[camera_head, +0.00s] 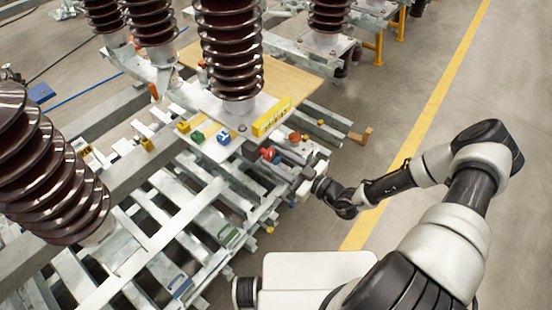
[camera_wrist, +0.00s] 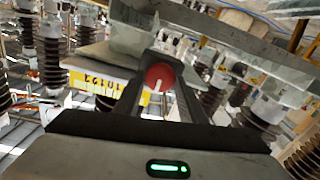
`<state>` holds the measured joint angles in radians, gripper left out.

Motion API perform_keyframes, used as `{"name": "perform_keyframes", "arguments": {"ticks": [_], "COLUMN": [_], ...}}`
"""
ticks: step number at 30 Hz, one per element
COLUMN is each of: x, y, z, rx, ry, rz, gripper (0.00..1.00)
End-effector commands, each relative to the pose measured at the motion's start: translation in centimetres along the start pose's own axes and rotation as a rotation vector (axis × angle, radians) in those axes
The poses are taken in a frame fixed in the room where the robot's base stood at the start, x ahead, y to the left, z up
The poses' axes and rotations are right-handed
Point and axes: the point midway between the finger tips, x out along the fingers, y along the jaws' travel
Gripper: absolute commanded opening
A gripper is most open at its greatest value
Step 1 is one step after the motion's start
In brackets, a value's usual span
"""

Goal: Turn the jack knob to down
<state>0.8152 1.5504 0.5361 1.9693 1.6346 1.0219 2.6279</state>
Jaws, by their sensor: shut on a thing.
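The jack knob (camera_wrist: 160,74) is a round red knob with a white pointer line, in the middle of the wrist view. The line points down and slightly left in that picture. My gripper (camera_wrist: 160,66) is shut on the knob, with one dark finger on each side of it. In the head view my gripper (camera_head: 303,183) is at the right edge of the metal frame. A small red part (camera_head: 268,153) shows just left of it there; I cannot tell whether it is the same knob. The fingers hide the knob's sides.
A yellow lettered bar (camera_head: 272,117) lies by a brown ribbed insulator (camera_head: 231,50); it also shows left of the fingers in the wrist view (camera_wrist: 106,84). Metal beams (camera_head: 190,213) fill the left. Open floor with a yellow line (camera_head: 424,113) lies to the right.

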Motion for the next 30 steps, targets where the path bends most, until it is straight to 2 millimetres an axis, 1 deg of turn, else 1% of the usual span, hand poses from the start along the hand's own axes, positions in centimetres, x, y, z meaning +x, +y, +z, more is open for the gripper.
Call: {"name": "perform_keyframes", "arguments": {"ticks": [1, 3, 4, 13, 17, 20, 30], "x": [-0.1, 0.0, 0.0, -0.1, -1.1, -2.8, -11.2], "y": [0.0, 0.0, 0.0, 0.0, 0.1, 0.1, 0.1], "z": [0.1, 0.1, 0.1, 0.0, 0.1, 0.1, 0.1], "rx": [0.002, 0.002, 0.002, 0.0, 0.0, 0.001, -0.001], "ry": [-0.001, -0.001, -0.001, -0.001, -0.002, -0.002, -0.004], "rz": [0.0, 0.0, 0.0, 0.0, 0.002, 0.004, 0.003], "gripper": [0.4, 0.52, 0.56, 0.56, 0.56, 0.56, 0.56]}}
